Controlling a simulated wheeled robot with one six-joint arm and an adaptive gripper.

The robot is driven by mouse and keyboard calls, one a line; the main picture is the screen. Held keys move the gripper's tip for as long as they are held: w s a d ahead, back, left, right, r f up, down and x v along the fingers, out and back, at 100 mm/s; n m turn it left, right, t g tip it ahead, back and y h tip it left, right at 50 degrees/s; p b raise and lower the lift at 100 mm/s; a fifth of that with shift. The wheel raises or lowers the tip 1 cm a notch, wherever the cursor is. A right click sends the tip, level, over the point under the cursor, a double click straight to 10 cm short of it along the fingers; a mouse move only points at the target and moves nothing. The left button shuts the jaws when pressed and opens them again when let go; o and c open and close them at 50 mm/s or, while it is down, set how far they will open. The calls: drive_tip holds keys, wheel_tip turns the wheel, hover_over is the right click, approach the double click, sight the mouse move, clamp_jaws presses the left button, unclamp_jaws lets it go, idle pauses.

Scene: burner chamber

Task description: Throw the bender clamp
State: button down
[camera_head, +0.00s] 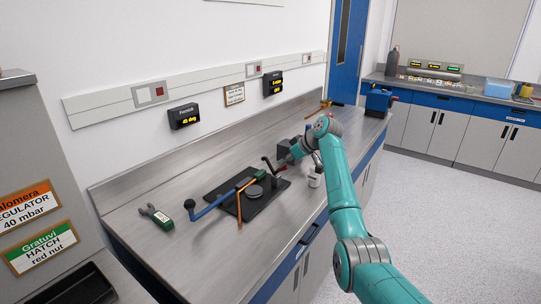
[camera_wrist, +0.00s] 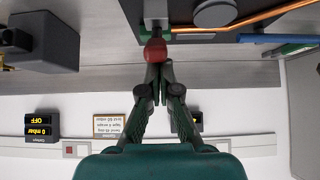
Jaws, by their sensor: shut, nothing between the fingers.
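The tube bender has a black base plate (camera_head: 231,203) on the steel bench, with a round grey former (camera_head: 254,191), a copper tube (camera_head: 239,212) and a blue lever (camera_head: 213,206). In the wrist view, the clamp's red knob (camera_wrist: 155,50) sits at the edge of the base plate (camera_wrist: 190,22), near a green part. My gripper (camera_wrist: 157,72) is shut and empty, its fingertips right at the red knob. I cannot tell whether they touch it. In the head view my gripper (camera_head: 286,163) is at the plate's far right side, partly hiding the clamp.
A green handheld tool (camera_head: 158,217) lies left of the bender. The bench's front left is clear.

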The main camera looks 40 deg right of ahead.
drive_tip(key=shift+s+d+f+t, duration=0.15)
drive_tip(key=shift+s+f+t, duration=0.1)
drive_tip(key=shift+t, duration=0.15)
drive_tip(key=shift+s+r, duration=0.1)
drive_tip(key=shift+r, duration=0.05)
drive_tip(key=v, duration=1.1)
drive_tip(key=shift+s+d+r, duration=0.2)
drive_tip(key=shift+s+r, duration=0.05)
